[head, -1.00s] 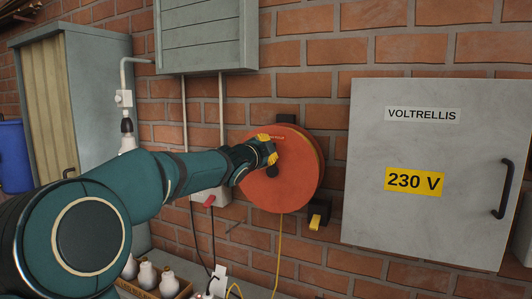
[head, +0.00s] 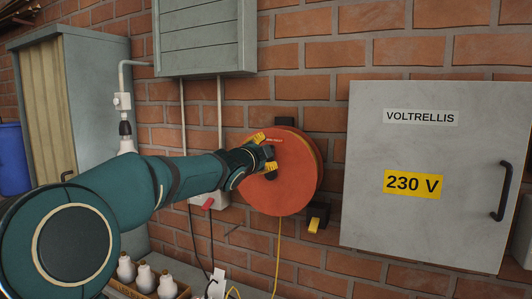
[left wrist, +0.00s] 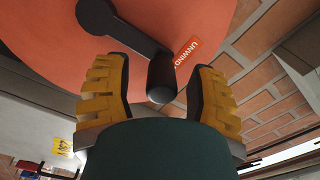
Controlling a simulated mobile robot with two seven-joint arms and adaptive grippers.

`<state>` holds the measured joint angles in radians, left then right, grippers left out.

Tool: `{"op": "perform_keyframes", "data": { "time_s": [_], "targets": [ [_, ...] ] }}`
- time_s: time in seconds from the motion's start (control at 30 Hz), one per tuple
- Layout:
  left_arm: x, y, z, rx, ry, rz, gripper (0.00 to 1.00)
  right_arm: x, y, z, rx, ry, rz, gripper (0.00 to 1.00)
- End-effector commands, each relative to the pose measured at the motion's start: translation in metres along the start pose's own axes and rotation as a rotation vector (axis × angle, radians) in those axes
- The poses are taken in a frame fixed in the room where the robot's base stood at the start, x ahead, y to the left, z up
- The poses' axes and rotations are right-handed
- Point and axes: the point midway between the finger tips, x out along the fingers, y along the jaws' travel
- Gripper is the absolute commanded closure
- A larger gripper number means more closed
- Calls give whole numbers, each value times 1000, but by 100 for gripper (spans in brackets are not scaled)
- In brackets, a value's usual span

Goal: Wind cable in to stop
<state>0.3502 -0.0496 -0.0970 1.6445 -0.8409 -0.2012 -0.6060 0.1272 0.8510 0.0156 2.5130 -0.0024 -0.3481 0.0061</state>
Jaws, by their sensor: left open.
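The orange cable reel (head: 295,180) hangs on the brick wall. Its face also fills the top of the left wrist view (left wrist: 60,40), with an orange "UNWIND" label (left wrist: 187,52). A dark crank arm (left wrist: 125,38) runs from the hub to a black cylindrical knob (left wrist: 162,82). My left gripper (head: 266,152) is at the reel face, its yellow-padded fingers spread on either side of the knob with gaps visible. The yellow cable (head: 278,250) hangs down from the reel's underside. My right gripper is out of view.
A grey "230 V" cabinet (head: 415,230) stands right of the reel. A small black-and-yellow fixture (head: 317,217) is just below right. A grey slatted box (head: 205,40) is above left. A crate of white bottles (head: 148,278) stands below.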

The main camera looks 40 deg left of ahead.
Motion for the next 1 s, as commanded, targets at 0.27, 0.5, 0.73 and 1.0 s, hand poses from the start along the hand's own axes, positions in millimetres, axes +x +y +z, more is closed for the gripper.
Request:
{"op": "perform_keyframes", "data": {
  "time_s": [0.27, 0.5, 0.73, 1.0],
  "targets": [
    [-54, -1, 0, -2, 1, -3, 43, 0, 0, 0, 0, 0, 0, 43],
    [-93, -1, -1, -1, 2, -3, 43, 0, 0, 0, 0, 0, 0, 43],
    [-108, 0, -1, -1, 2, -1, 43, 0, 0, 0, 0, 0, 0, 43],
    [-110, 0, -1, -1, 2, -1, 43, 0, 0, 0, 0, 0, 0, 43]
  ]
}}
